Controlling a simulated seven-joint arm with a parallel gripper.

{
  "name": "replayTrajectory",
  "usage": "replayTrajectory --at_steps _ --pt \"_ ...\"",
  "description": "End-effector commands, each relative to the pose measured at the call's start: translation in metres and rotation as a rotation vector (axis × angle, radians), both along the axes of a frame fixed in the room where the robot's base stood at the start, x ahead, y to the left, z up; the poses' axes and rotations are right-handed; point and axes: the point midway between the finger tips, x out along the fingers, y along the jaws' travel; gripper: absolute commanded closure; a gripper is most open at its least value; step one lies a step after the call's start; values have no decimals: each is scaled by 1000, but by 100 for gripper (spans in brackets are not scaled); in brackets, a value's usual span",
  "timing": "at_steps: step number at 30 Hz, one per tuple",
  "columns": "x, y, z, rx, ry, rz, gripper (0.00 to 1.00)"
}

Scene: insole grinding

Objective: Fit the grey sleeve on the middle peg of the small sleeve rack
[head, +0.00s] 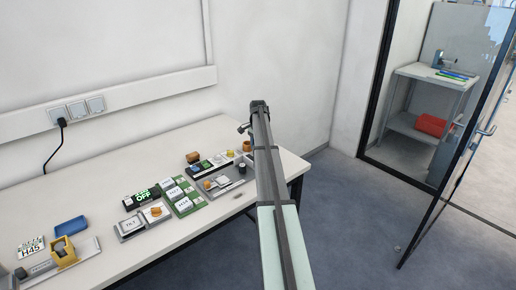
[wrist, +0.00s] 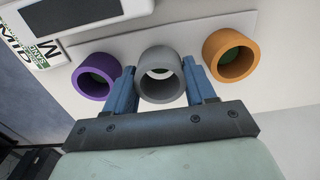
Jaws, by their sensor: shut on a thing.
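The grey sleeve (wrist: 161,53) is in the middle of the wrist view, between the two blue fingers of my gripper (wrist: 158,70), which is shut on it. Light surface shows through its bore. A purple sleeve (wrist: 96,64) stands to its left and an orange sleeve (wrist: 230,47) to its right; both have dark green inside. All three are roughly in a row over a pale strip (wrist: 185,22). Whether a peg stands inside the grey sleeve, and whether it rests on the rack, I cannot tell. In the head view my arm hides the gripper and sleeve.
In the wrist view a grey-white device (wrist: 90,14) and a printed label (wrist: 22,55) lie beyond the purple sleeve. In the head view several boxes, a blue case (head: 70,226) and a yellow dispenser (head: 62,253) occupy the white table (head: 110,152). A glass door stands at the right.

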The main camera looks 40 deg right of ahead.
Motion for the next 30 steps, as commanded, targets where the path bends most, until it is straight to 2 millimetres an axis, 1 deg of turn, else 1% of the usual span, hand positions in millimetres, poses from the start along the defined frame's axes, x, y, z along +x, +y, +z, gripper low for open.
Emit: replayTrajectory --at_steps 17,30 --pt "0 0 -2 0 0 0 74" --pt "0 0 -10 0 0 0 74"
